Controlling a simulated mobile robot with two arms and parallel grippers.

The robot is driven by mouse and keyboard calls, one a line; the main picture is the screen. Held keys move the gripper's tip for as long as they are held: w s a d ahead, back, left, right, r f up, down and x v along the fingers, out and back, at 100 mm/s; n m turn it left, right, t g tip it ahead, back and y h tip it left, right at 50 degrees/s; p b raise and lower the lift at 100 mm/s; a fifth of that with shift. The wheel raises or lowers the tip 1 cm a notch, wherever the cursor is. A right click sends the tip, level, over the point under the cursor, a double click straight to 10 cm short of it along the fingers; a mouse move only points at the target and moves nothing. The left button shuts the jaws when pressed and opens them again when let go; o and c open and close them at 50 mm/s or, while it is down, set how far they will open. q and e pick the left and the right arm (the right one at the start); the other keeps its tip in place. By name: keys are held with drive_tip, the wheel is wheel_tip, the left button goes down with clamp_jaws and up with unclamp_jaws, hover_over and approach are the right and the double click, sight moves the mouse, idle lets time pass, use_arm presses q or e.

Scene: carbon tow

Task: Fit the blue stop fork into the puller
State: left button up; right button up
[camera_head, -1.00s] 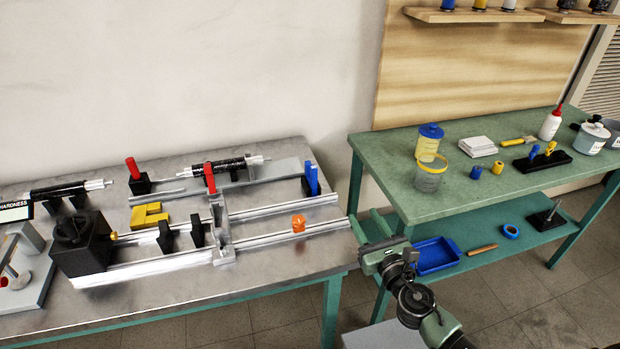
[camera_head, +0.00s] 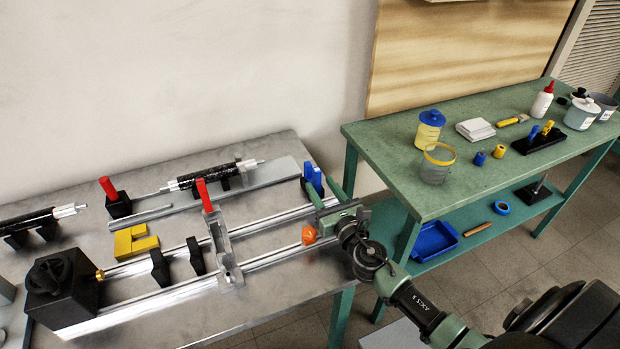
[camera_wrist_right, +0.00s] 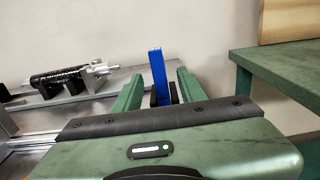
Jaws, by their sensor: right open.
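The blue stop fork (camera_head: 314,181) stands upright in a dark holder at the right end of the puller. In the right wrist view it is a blue upright piece (camera_wrist_right: 158,75) between my two green fingers. My right gripper (camera_head: 328,169) is open around its line, with the fingers on either side; I cannot tell whether they touch it. My left gripper is out of view.
A green bench (camera_head: 400,160) with jars stands to the right, beyond a gap.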

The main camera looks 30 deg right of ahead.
sight(310, 169)
drive_tip(key=w, duration=0.8)
drive_tip(key=shift+w+d+f, duration=0.1)
drive_tip(key=shift+w+d, duration=0.1)
drive_tip(key=shift+s, duration=0.1)
clamp_jaws()
